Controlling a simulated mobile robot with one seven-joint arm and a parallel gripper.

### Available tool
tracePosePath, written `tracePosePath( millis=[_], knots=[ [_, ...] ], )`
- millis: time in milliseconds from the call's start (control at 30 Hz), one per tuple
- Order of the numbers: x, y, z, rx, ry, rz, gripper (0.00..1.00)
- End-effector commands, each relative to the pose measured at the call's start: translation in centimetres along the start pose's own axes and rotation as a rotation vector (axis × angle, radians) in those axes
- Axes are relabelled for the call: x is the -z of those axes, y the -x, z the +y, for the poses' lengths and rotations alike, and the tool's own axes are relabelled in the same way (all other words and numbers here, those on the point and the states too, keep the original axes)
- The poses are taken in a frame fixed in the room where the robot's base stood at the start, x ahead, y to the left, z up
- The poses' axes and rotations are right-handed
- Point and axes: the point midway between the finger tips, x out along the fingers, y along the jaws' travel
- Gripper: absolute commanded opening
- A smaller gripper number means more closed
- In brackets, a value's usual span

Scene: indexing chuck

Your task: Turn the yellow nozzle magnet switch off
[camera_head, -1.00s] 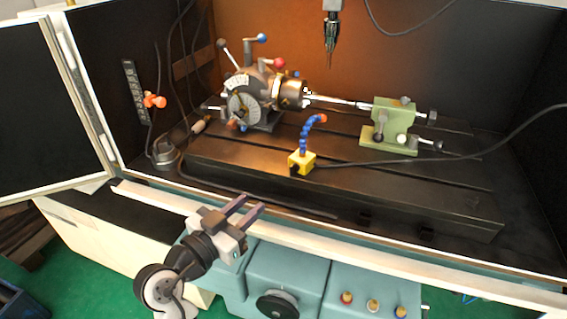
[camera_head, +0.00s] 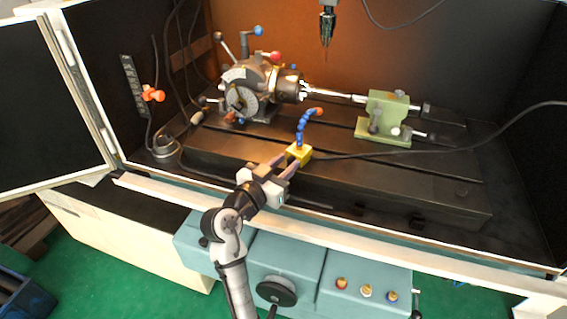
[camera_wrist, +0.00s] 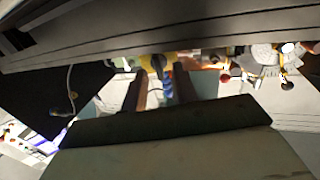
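The yellow nozzle magnet base (camera_head: 299,153) sits on the dark slotted machine table, with a blue segmented hose (camera_head: 301,130) rising from it to an orange tip. My gripper (camera_head: 285,163) is just in front of the base, on its near left side, with its fingers pointing at it. The two fingers are apart, and the wrist view shows a gap between them (camera_wrist: 160,88) with nothing clearly held. I cannot tell whether a fingertip touches the base.
A dividing head with chuck (camera_head: 262,88) stands behind left, joined by a bar to a green tailstock (camera_head: 384,118) at right. A spindle tool (camera_head: 327,28) hangs above. A black cable runs right from the base. The pale front sill (camera_head: 400,246) lies under my arm.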

Motion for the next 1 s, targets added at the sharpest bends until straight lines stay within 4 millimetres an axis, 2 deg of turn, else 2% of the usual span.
tracePosePath(
  millis=[167, 400, 767, 1000],
  knots=[
    [-0.02, -0.01, -0.01, 0.0, 0.0, 0.0, 0.29],
    [-0.01, 0.02, -0.01, 0.0, 0.0, 0.0, 0.0],
    [0.02, 0.03, -0.03, 0.0, 0.019, 0.0, 0.0],
    [0.08, 0.02, -0.1, 0.0, 0.127, 0.0, 0.0]
  ],
)
